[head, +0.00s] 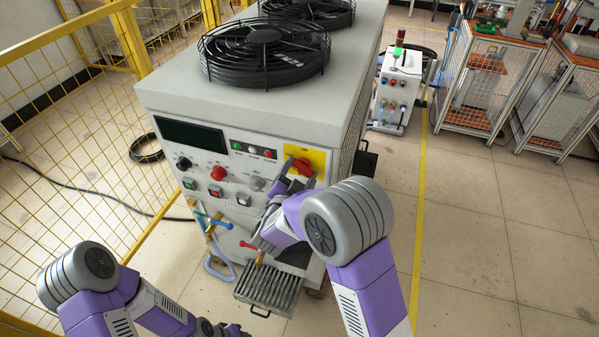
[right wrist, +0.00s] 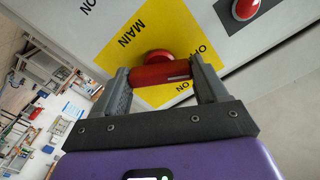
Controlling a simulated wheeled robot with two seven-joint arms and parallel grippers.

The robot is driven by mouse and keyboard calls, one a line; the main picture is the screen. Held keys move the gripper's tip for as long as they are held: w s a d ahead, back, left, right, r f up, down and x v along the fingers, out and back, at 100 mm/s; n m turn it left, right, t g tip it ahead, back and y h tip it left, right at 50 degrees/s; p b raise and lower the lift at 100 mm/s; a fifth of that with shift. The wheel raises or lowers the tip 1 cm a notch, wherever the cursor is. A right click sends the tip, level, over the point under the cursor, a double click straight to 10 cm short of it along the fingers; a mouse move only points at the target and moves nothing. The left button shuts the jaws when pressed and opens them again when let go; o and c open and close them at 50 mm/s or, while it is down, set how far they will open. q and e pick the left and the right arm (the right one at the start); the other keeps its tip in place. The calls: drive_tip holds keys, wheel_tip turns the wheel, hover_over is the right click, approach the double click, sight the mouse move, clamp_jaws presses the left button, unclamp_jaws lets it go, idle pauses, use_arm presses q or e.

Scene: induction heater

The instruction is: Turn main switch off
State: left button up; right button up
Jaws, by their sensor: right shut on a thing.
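The main switch is a red rotary knob (head: 303,166) on a yellow plate (head: 318,158) at the upper right of the white heater cabinet's front. In the right wrist view the red handle (right wrist: 160,74) lies crosswise between my fingers, with a pale mark near its right end. The yellow plate (right wrist: 142,32) there reads MAIN, with OFF lettering right of the knob. My right gripper (head: 299,174) is shut on the handle, a finger at each end. My left arm is low at the left; its gripper (head: 234,331) shows only as a dark part at the bottom edge, its fingers unclear.
A red mushroom button (head: 218,173), other knobs and small lamps sit left of the switch. Hoses and a slatted tray (head: 268,288) are below. Black fans (head: 264,53) top the cabinet.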

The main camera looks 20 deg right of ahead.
drive_tip(key=o, duration=1.1)
drive_tip(key=shift+c, duration=0.2)
drive_tip(key=v, duration=0.7)
drive_tip(key=shift+s+a, duration=0.15)
drive_tip(key=shift+s, duration=0.1)
